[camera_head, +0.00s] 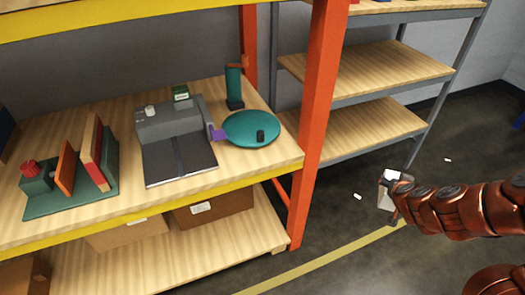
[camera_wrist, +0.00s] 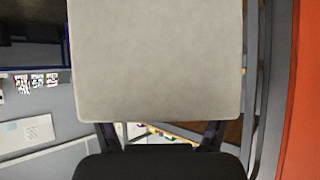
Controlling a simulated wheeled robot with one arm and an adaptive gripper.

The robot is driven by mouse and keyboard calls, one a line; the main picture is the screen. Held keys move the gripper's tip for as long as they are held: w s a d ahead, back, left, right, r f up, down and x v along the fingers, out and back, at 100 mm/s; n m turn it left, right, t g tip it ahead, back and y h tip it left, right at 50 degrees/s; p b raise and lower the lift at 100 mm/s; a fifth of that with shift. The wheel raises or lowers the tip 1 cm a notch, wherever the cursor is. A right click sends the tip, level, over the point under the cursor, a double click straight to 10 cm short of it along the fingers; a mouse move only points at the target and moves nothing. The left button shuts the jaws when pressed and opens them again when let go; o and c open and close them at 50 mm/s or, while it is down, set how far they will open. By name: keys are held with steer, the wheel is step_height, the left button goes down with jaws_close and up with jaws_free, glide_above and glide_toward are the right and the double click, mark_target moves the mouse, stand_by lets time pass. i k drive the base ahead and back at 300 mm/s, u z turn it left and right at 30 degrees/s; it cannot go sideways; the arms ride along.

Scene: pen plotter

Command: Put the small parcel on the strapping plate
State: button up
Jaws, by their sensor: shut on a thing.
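My gripper (camera_head: 394,207) is at the right of the head view, out over the floor and well apart from the shelf. It is shut on a pale grey box-shaped thing, which I take for the small parcel (camera_head: 388,178). In the wrist view the parcel (camera_wrist: 158,60) fills the upper middle as a plain beige-grey face, with the dark fingers (camera_wrist: 160,130) at its lower edge. A grey machine with a flat, slotted front plate, probably the strapping plate (camera_head: 180,160), stands on the wooden shelf top. The plate looks bare.
A teal disc (camera_head: 262,128) with a small black cylinder stands right of the machine, a teal post (camera_head: 234,84) behind it. A green rack (camera_head: 75,190) is at left. An orange upright (camera_head: 322,90) stands between my gripper and the shelf. Cardboard boxes (camera_head: 212,208) sit below.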

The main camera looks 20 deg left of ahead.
mark_target(179, 155)
steer(key=u, duration=3)
